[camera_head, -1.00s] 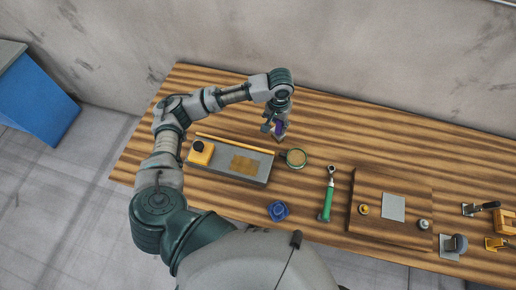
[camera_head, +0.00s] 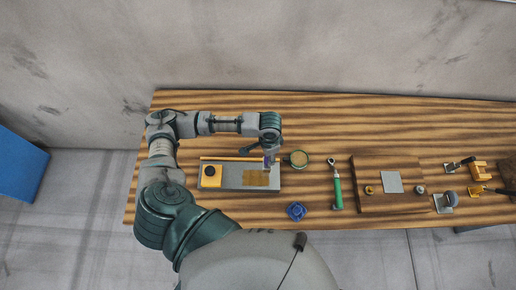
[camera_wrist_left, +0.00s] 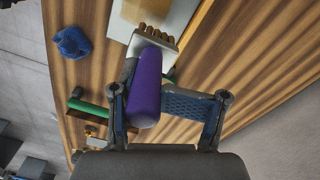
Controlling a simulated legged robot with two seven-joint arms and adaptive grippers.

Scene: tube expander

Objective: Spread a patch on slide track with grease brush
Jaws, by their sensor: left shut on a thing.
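The slide track (camera_head: 232,184) is a flat grey plate near the left end of the table, with a tan patch (camera_head: 256,178) toward its right end. A yellow block with a black knob (camera_head: 210,174) sits on its left end. My left gripper (camera_head: 268,150) is shut on the purple-handled grease brush (camera_wrist_left: 146,85), at the track's right end. In the left wrist view the brush's bristles (camera_wrist_left: 155,33) point toward the track and its patch (camera_wrist_left: 145,10). I cannot tell whether they touch. My right gripper is not in view.
A blue knob-like part (camera_head: 296,211) and a green-handled tool (camera_head: 337,190) lie farther right. A wooden board (camera_head: 390,202) with small parts follows, then clamps (camera_head: 480,182). The table's back strip is clear.

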